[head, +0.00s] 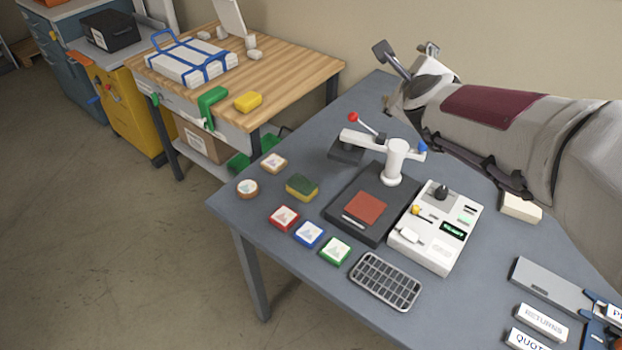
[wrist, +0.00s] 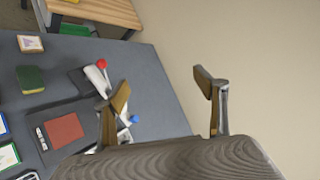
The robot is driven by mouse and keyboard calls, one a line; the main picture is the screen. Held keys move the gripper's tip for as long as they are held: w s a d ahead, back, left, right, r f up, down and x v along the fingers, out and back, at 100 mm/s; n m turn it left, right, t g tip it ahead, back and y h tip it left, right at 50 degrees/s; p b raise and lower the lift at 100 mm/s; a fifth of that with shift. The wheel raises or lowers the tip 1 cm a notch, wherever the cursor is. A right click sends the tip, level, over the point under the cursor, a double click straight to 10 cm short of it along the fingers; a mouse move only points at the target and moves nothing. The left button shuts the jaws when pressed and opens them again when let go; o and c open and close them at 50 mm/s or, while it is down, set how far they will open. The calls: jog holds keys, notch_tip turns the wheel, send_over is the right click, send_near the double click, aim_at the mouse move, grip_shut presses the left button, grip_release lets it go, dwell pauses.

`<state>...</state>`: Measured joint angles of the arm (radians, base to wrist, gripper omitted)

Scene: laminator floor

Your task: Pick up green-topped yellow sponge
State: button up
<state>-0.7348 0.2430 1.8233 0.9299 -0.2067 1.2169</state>
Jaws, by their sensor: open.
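The green-topped yellow sponge (head: 301,188) lies on the grey table (head: 247,213), left of the black press base. Its dark green top faces up and a yellow edge shows below. In the wrist view the sponge (wrist: 31,79) is at the left edge area. My gripper (head: 405,50) is raised above the back of the table, to the right of and well away from the sponge. In the wrist view my gripper (wrist: 162,88) is open, its fingers wide apart with nothing between them.
A press with a white post (head: 395,160) and red-knobbed lever stands between sponge and arm, beside a white control box (head: 436,228). Several coloured tiles surround the sponge, including a red one (head: 284,218). A wooden bench (head: 290,72) holds a yellow block (head: 248,101).

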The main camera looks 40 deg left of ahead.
jog(key=a+f+m, duration=0.4)
jog(key=a+f, duration=0.1)
jog(key=a, duration=0.3)
jog(key=m+t+h, duration=0.2)
jog(key=m+h, duration=0.3)
jog(key=m, duration=0.6)
send_over(293, 188)
jog(key=w, duration=0.3)
notch_tip(293, 188, down, 18)
jog(key=r, duration=0.1)
jog(key=s+f+m, duration=0.1)
jog(key=s+f, duration=0.1)
jog(key=f, duration=0.1)
jog(key=s+f+m+h, duration=0.1)
jog(key=s+f, duration=0.2)
jog(key=s+f+m+h, duration=0.1)
jog(key=s+f, duration=0.1)
jog(key=f, duration=0.1)
jog(key=shift+s+f+m, duration=0.25)
jog(key=shift+s+m, duration=0.05)
jog(key=shift+s, duration=0.1)
jog(key=shift+x, duration=1.3)
jog(key=shift+d, duration=0.1)
